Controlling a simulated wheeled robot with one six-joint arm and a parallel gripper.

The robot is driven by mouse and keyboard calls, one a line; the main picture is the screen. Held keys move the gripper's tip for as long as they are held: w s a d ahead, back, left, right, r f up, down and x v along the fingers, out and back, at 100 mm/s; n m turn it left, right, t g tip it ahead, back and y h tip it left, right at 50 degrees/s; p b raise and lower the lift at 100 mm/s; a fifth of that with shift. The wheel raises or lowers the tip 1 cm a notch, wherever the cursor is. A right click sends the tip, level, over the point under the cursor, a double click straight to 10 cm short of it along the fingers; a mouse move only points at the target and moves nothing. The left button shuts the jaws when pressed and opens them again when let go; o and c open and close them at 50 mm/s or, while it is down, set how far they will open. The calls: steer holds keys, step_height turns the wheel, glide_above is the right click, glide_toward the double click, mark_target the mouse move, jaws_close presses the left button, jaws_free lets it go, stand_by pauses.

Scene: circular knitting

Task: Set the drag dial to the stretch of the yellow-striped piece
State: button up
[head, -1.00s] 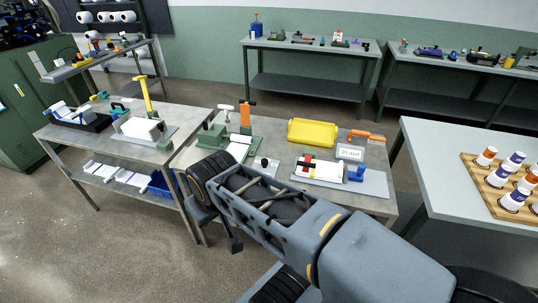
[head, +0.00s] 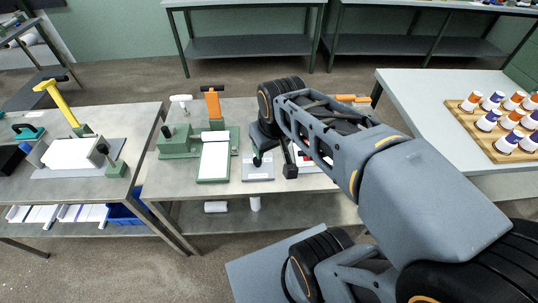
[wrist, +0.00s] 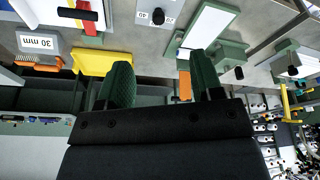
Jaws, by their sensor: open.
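The drag dial is a black knob on a pale plate (head: 258,173), partly hidden by my gripper in the head view. The wrist view shows the knob (wrist: 157,18) with numbers beside it, 40 among them. My gripper (head: 273,160) is over the dial area in the head view; its two green fingers (wrist: 161,80) are apart and empty, and the knob is not between them in the wrist view. A piece with a red band (wrist: 89,14) and a little yellow beside it lies at the wrist view's top left. My arm hides most of it in the head view.
Another bench (head: 30,180) lies left; a peg board (head: 470,125) of spools stands right.

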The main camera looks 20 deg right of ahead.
mark_target(257, 160)
steer(key=w+d+f+n+g+b, duration=0.1)
steer(key=w+f+n+g+b, duration=0.25)
steer(key=w+f+b, duration=0.65)
steer(key=shift+n, duration=0.25)
steer(key=w+f+p, duration=0.1)
steer(key=f, duration=0.3)
steer(key=w+f, duration=0.1)
steer(key=f, duration=0.3)
steer(key=w+f+p, duration=0.1)
steer(key=w+f, duration=0.1)
steer(key=f, duration=0.2)
steer(key=shift+f+p, duration=0.3)
steer(key=shift+f, duration=0.8)
steer(key=shift+w, duration=0.1)
steer(key=c, duration=0.9)
